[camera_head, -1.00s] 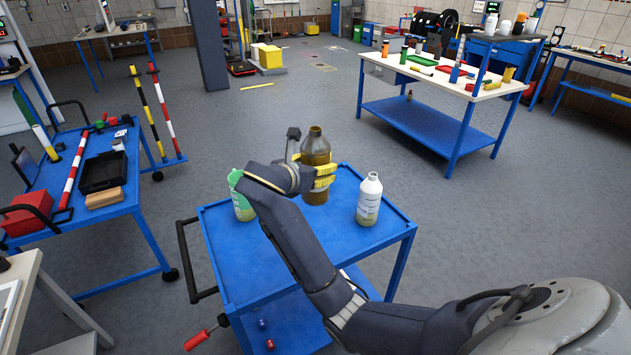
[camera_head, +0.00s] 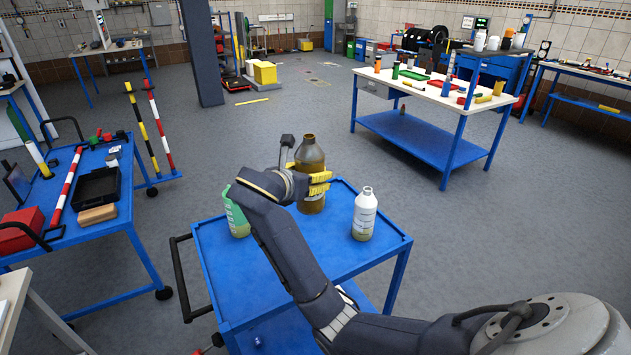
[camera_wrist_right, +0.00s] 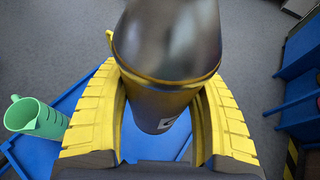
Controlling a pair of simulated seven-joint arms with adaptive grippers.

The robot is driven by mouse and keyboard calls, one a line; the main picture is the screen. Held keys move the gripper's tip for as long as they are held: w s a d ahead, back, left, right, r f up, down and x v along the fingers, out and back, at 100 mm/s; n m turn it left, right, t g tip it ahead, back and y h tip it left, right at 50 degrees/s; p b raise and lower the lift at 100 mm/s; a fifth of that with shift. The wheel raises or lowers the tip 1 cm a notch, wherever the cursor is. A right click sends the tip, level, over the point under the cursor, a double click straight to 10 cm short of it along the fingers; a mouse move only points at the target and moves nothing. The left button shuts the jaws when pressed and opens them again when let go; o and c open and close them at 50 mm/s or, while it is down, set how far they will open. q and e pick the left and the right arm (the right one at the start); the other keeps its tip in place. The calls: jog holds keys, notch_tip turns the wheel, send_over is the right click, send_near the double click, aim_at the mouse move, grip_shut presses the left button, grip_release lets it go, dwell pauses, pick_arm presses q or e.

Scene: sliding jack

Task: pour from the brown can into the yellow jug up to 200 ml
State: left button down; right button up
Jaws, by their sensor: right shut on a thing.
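The brown can (camera_head: 309,156), a dark brown bottle shape with a pale label, is upright over the blue cart's far part. My right gripper (camera_head: 318,185) is shut around its body, yellow fingers on both sides; in the right wrist view the can (camera_wrist_right: 167,45) fills the space between them. I cannot tell whether its base touches the cart. No yellow jug shows; a green jug (camera_head: 236,217) stands on the cart left of the can, partly behind my right arm. The wrist view shows this jug (camera_wrist_right: 38,117) open-topped with marks on its side. My left gripper is out of view.
A whitish bottle (camera_head: 364,216) stands on the cart (camera_head: 330,252) right of the can. A second blue cart (camera_head: 98,221) with a black tray is at the left. A workbench (camera_head: 440,90) with small items stands behind, with clear floor between.

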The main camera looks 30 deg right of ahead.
jog(key=w+d+r+n+t+y, duration=0.25)
jog(key=w+d+r, duration=0.35)
jog(key=w+r, duration=0.55)
jog(key=w+d+f+n+t+y, duration=0.4)
jog(key=w+d+f, duration=0.3)
jog(key=w+f, duration=0.35)
jog(key=shift+w+a+f+n+y, duration=0.1)
jog(key=shift+w+a+f+y, duration=0.1)
jog(key=shift+a+f+y, duration=0.4)
jog(key=shift+w+a+f+n+y, duration=0.15)
jog(key=shift+a+f+y, duration=0.15)
jog(key=shift+a+f, duration=0.5)
jog(key=shift+w+a+f+n+y, duration=0.1)
jog(key=shift+w+a+f+y, duration=0.1)
jog(key=shift+a+f+y, duration=0.5)
jog(key=shift+d+f+h, duration=0.2)
jog(key=shift+h, duration=0.05)
jog(key=shift+f+t, duration=0.25)
jog(key=shift+f, duration=0.55)
